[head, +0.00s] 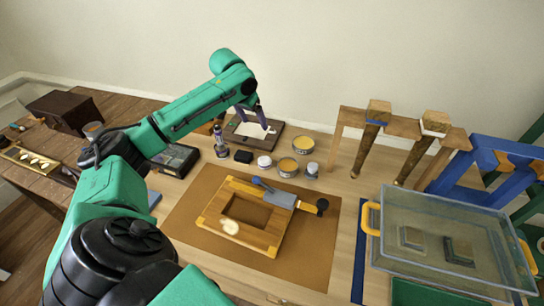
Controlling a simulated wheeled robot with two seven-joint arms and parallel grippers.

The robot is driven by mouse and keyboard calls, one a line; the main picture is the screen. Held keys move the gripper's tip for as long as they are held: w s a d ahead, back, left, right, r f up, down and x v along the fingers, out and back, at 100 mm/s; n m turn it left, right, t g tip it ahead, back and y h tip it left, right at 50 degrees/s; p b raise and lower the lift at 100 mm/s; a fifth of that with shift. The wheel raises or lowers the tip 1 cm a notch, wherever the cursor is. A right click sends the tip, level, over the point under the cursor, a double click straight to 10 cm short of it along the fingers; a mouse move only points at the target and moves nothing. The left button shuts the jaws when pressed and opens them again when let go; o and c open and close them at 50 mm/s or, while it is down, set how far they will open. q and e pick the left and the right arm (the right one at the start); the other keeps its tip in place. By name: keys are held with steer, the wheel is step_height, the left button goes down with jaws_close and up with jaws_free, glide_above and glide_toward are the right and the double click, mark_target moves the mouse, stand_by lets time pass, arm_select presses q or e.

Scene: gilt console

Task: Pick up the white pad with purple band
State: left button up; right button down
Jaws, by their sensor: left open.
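My left arm reaches across the back of the table, and its gripper (254,122) is open, pointing down over a dark tray (238,138). A small white piece, apparently the white pad (250,129), lies in the tray just below and between the fingers. It is too small and partly covered for me to make out the purple band clearly. I cannot tell whether the fingers touch it. My right gripper is not in view.
A wooden frame (270,239) with a grey-bladed tool (281,198) lies on a brown mat (312,270). Several small tins (288,167) and a dark block (243,156) stand near the tray. Brushes (365,150) hang on a wooden rack; a clear bin (440,275) is at right.

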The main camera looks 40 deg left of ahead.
arm_select(q)
step_height(320, 180, down, 5)
steer(key=s+b, duration=0.2)
steer(key=b, duration=0.6)
glide_toward(264, 161)
steer(key=p+x, duration=0.2)
steer(key=x, duration=0.8)
steer(key=shift+a, duration=0.1)
steer(key=shift+r, duration=0.1)
steer(key=c, duration=1.1)
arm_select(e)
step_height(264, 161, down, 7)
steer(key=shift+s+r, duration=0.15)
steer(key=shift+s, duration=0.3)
